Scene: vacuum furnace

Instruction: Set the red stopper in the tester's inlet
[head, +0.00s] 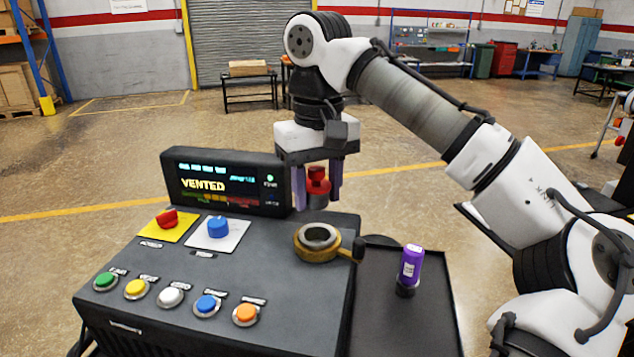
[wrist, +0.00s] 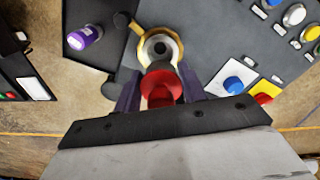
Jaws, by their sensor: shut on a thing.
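My gripper (head: 318,187) is shut on the red stopper (head: 317,181), with one purple finger on each side of it. The stopper has a red knob and a dark lower end, and it hangs above the console. The tester's inlet (head: 319,240), a brass-coloured ring with a grey bore, sits at the console's right rear, below the stopper and apart from it. In the wrist view the stopper (wrist: 161,88) points toward the inlet (wrist: 158,47), whose bore is open and empty. The stopper's dark end partly covers the ring's near edge there.
The tester's console (head: 270,270) carries a screen (head: 228,184) reading VENTED, a red knob (head: 167,218), a blue knob (head: 218,228) and several coloured buttons. A purple-labelled bottle (head: 411,266) stands on the black tray (head: 395,325) to the right.

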